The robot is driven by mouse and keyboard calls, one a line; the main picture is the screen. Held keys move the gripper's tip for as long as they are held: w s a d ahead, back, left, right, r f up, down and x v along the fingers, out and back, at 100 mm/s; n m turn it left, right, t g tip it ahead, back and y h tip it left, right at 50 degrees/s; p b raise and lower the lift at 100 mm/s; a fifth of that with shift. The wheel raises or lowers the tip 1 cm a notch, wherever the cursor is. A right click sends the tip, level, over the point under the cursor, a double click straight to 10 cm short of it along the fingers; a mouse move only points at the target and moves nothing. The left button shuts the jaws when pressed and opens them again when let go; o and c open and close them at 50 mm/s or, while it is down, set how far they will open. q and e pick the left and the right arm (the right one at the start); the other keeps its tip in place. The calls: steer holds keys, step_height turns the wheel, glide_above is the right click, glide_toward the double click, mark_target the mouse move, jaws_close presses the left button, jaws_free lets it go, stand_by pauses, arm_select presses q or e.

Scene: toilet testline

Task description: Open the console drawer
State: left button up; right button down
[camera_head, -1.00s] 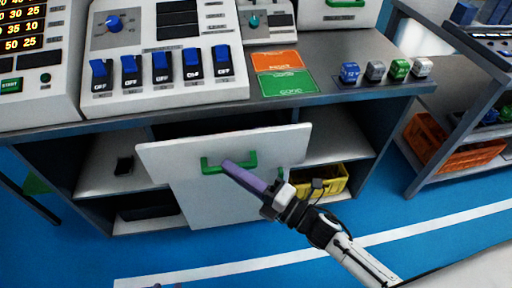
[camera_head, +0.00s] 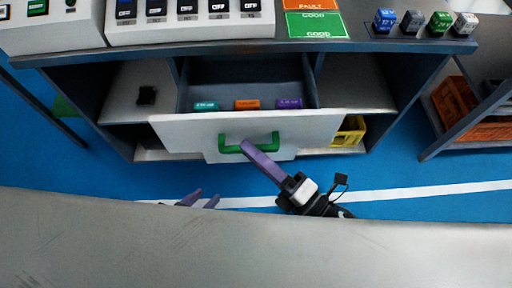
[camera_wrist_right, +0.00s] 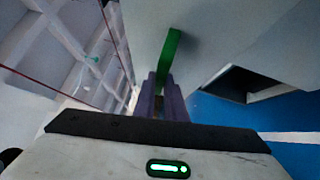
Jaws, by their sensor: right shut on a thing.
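The console drawer (camera_head: 310,128) is pulled out, with its white front towards me and its dark interior showing. A cyan item (camera_head: 206,105), an orange item (camera_head: 247,104) and a purple item (camera_head: 289,103) lie in it. The green handle (camera_head: 230,149) is on the drawer front; it also shows in the right wrist view (camera_wrist_right: 173,45). My right gripper (camera_head: 246,145) is shut on the handle, its purple fingers (camera_wrist_right: 161,90) at the bar. My left gripper (camera_head: 201,199) is low and left of the handle, fingers apart and empty, its base hidden by a grey surface.
The console top above carries a switch panel (camera_head: 185,28), an orange and a green card (camera_head: 316,25), and several small coloured blocks. Open shelves flank the drawer, with a yellow crate (camera_head: 350,131) on the right. A rack with an orange crate (camera_head: 487,127) stands further right.

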steer(key=c, duration=1.8)
jaws_free()
arm_select(q)
steer(key=shift+f, duration=0.1)
arm_select(e)
steer(key=v, duration=1)
steer(key=shift+d, duration=0.2)
